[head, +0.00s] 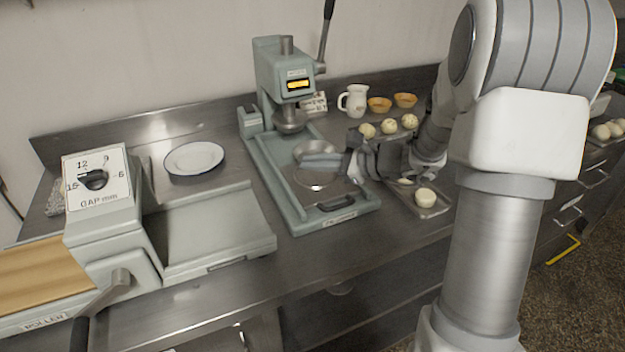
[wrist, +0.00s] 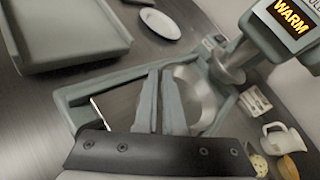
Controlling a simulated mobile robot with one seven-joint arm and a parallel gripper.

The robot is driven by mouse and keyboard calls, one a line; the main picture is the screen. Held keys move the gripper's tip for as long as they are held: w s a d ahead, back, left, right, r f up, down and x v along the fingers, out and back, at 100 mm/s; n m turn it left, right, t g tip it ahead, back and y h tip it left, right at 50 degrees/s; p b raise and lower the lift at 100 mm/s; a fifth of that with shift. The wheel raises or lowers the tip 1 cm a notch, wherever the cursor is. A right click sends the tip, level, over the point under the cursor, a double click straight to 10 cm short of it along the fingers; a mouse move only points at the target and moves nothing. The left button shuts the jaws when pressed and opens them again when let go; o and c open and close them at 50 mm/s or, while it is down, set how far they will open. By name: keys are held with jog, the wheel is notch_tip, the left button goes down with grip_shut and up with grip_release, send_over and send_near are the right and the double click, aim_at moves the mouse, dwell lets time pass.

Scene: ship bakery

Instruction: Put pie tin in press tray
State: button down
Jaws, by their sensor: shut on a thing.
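The pie tin (head: 314,147), a shallow round metal dish, is at my gripper (head: 312,160), over the green-grey press tray (head: 277,187). The gripper reaches in from the right, its two fingers close together and shut on the tin. In the wrist view the tin (wrist: 203,88) shows beside the fingers (wrist: 160,78), which hide part of it. A round plate-like area (head: 315,179) of the tray shows in front of the tin. I cannot tell whether the tin touches the tray.
The press (head: 280,80) stands behind the tray, its lever raised; its display reads WARM (wrist: 290,15). A roller machine (head: 105,205) and white plate (head: 193,158) are at left. A jug (head: 354,101), pastry shells (head: 380,104) and a dough tray (head: 437,208) are at right.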

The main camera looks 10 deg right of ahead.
aim_at(314, 186)
jog(key=shift+f+b, duration=0.45)
jog(key=shift+f, duration=1.6)
jog(key=shift+f, duration=0.15)
jog(key=c, duration=1)
grip_release()
jog(key=shift+a, duration=0.1)
jog(key=shift+s+d+r, duration=0.1)
jog(key=shift+d+r, duration=0.1)
jog(key=shift+r, duration=0.05)
jog(key=p+v, duration=0.1)
jog(key=v, duration=1)
jog(key=shift+s+d, duration=0.2)
jog(key=shift+s, duration=0.05)
jog(key=shift+p, duration=0.3)
